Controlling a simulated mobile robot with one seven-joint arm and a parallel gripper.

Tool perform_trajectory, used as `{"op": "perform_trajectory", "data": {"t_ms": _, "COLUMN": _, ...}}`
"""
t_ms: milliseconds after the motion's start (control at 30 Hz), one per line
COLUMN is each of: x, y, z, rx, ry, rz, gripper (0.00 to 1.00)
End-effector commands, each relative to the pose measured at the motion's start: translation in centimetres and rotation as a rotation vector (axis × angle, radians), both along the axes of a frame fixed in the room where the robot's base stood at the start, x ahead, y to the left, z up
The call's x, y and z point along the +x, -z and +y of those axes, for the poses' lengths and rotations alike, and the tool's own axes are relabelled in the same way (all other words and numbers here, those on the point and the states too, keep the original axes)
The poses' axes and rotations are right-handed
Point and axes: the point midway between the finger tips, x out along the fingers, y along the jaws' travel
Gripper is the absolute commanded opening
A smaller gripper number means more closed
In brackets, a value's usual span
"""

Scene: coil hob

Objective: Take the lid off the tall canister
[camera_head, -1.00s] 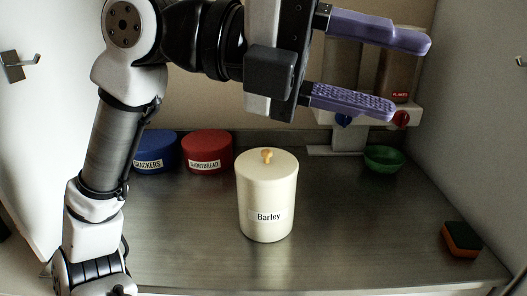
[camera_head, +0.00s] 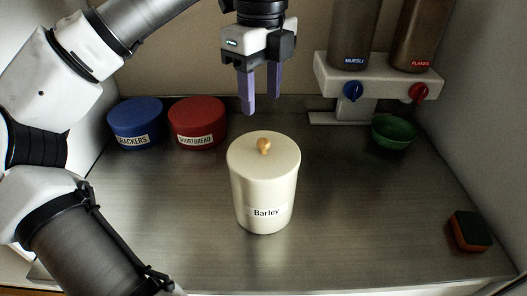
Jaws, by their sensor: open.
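The tall canister (camera_head: 264,195) is cream-coloured, labelled "Barley", and stands upright in the middle of the metal counter. Its lid (camera_head: 245,157) is on it, the same cream colour, with a small wooden knob (camera_head: 264,146) on top. My gripper (camera_head: 261,112) points down with its two purple fingers apart and nothing between them. In the picture the fingertips are a little above the knob; they do not touch it. How far behind or in front of the knob they are is hard to tell.
A blue "Crackers" tin (camera_head: 136,122) and a red "Shortbread" tin (camera_head: 197,121) stand at the back left. A cereal dispenser (camera_head: 377,80) and a green bowl (camera_head: 393,132) are at the back right. A sponge (camera_head: 470,231) lies at the right front. The counter around the canister is clear.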

Motion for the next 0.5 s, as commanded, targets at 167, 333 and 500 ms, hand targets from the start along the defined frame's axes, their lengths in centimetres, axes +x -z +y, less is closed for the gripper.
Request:
{"op": "perform_trajectory", "data": {"t_ms": 167, "x": 0.0, "y": 2.7, "z": 0.0, "rx": -0.002, "ry": 0.002, "rz": -0.001, "gripper": 0.47}}
{"op": "perform_trajectory", "data": {"t_ms": 333, "x": -0.1, "y": 3.7, "z": -0.1, "rx": -0.002, "ry": 0.001, "rz": -0.001, "gripper": 0.47}}
{"op": "perform_trajectory", "data": {"t_ms": 500, "x": -0.4, "y": 5.2, "z": -0.3, "rx": -0.006, "ry": 0.005, "rz": 0.001, "gripper": 0.47}}
